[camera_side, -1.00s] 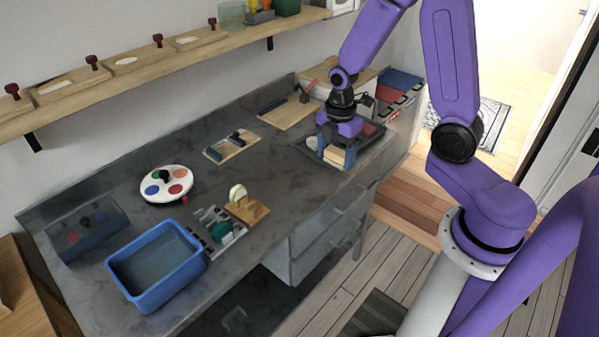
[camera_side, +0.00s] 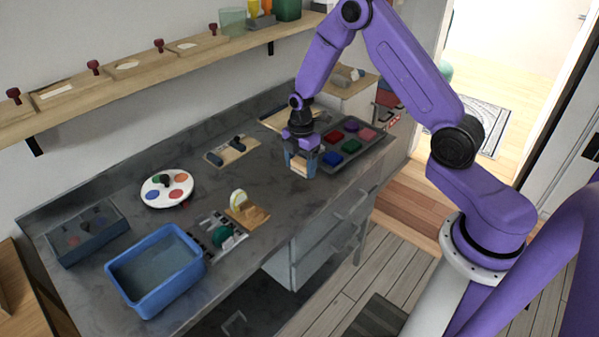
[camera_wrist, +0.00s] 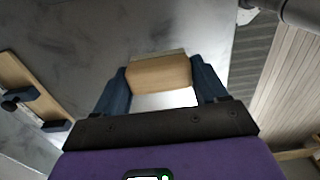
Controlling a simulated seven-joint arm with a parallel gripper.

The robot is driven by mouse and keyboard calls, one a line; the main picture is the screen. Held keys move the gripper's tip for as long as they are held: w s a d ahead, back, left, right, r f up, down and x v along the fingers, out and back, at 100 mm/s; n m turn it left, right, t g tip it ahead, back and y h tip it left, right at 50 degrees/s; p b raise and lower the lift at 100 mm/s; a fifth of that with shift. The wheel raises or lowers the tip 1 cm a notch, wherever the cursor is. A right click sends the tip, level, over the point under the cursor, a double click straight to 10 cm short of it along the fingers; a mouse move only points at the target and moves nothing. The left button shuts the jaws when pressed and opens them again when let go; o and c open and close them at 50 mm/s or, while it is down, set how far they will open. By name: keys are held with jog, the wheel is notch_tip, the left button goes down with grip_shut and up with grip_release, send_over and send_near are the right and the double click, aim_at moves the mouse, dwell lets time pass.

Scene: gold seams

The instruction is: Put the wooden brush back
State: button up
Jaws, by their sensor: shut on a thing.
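My gripper (camera_side: 300,166) is above the grey worktop, just left of the dark tray (camera_side: 323,163) with coloured blocks. It is shut on a light wooden block-shaped thing, which I take to be the wooden brush (camera_side: 298,167). In the wrist view the brush (camera_wrist: 160,75) sits between the two blue fingers of my gripper (camera_wrist: 161,85), with a pale patch on its near side. Whether the brush touches the worktop is hard to tell.
A wooden rack with dark pegs (camera_side: 232,151) lies left of my gripper. A round paint palette (camera_side: 167,188), a blue basin (camera_side: 157,267), a small wooden stand (camera_side: 247,212) and a grey box (camera_side: 88,232) are further left.

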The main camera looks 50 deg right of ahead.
aim_at(299, 173)
jog(key=shift+w+f, duration=0.25)
jog(key=shift+f, duration=1.55)
jog(key=shift+f, duration=0.15)
jog(key=o, duration=1)
